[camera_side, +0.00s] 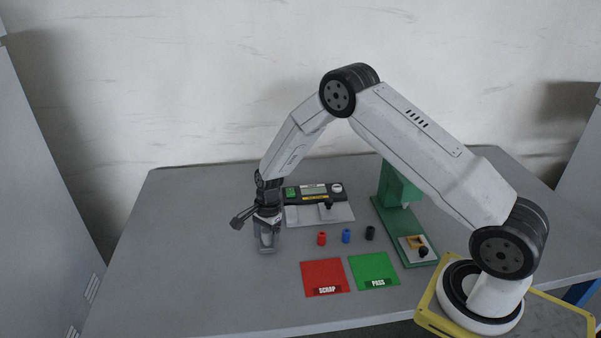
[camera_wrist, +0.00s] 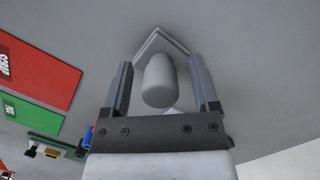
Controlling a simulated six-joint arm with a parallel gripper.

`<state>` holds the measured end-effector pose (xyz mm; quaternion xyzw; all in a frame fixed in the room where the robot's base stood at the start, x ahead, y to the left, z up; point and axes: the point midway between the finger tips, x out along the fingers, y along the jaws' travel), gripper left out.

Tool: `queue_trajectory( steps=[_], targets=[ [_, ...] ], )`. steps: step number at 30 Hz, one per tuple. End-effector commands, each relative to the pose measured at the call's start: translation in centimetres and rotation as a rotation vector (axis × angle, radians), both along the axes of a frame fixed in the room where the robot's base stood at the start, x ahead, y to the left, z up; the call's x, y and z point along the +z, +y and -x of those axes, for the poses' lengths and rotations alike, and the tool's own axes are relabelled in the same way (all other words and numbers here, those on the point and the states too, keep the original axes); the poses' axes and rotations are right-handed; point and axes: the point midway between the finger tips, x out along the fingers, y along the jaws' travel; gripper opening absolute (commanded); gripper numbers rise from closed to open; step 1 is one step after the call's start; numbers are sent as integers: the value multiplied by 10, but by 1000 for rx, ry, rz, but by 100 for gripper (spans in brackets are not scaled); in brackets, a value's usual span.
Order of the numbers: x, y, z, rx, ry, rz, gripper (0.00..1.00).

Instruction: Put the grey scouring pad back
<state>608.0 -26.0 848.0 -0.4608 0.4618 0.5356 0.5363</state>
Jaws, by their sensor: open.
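A grey rounded knob or peg (camera_wrist: 158,84) stands between the fingers of my gripper (camera_wrist: 160,66) in the wrist view, with a gap on each side. Beyond it shows the pale corner of a flat square piece (camera_wrist: 156,36); this may be the grey scouring pad, but I cannot tell for sure. In the side view my gripper (camera_side: 266,238) is low over the left part of the table, fingers pointing down around a small grey thing. My gripper is open. The fingers hide most of what is there.
A red SCRAP mat (camera_side: 325,277) and green PASS mat (camera_side: 374,270) lie at the front. Red (camera_side: 322,239), blue (camera_side: 346,236) and black (camera_side: 370,233) cylinders stand behind them. A gauge unit (camera_side: 314,193) is at the back, a green press (camera_side: 398,190) right. The table's left is clear.

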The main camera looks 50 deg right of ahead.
Motion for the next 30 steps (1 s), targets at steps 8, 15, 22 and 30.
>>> queue_trajectory(
  steps=[8,15,22,30],
  targets=[
    [24,-4,-1,0,-2,0,77],
    [60,-9,-1,0,-3,0,77],
    [94,-15,0,0,-3,0,77],
    [116,-18,0,0,0,-1,77]
  ],
)
